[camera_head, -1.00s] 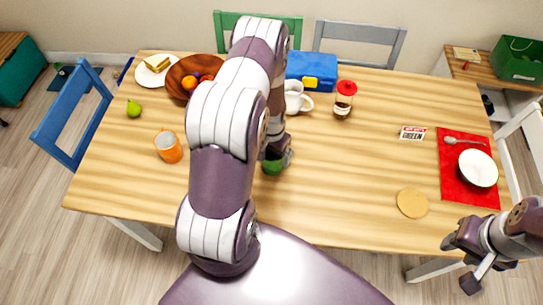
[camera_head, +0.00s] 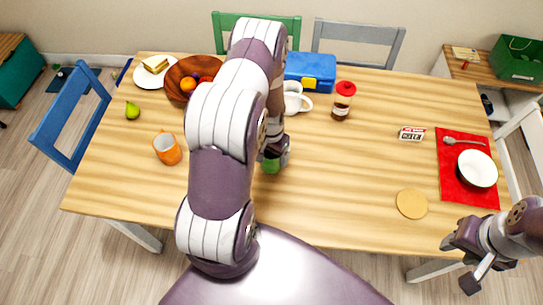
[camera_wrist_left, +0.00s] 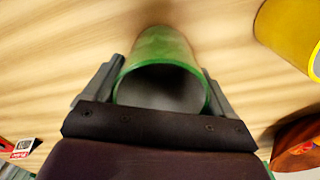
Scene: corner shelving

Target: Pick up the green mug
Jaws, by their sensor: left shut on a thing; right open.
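The green mug (camera_head: 270,165) is on or just above the wooden table, mostly hidden behind my left arm in the head view. In the left wrist view the mug (camera_wrist_left: 158,62) sits between the two fingers of my left gripper (camera_wrist_left: 155,92), its open rim facing the camera. My left gripper (camera_head: 280,155) is shut on the mug. I cannot tell whether the mug is clear of the tabletop. My right gripper (camera_head: 463,262) is open and empty, off the front right edge of the table.
An orange mug (camera_head: 167,149) stands left of my left arm. A white mug (camera_head: 296,100), a red-lidded jar (camera_head: 342,103) and a blue box (camera_head: 311,72) are behind. A round tan coaster (camera_head: 411,204) and a red mat (camera_head: 452,185) with a bowl (camera_head: 477,168) lie right.

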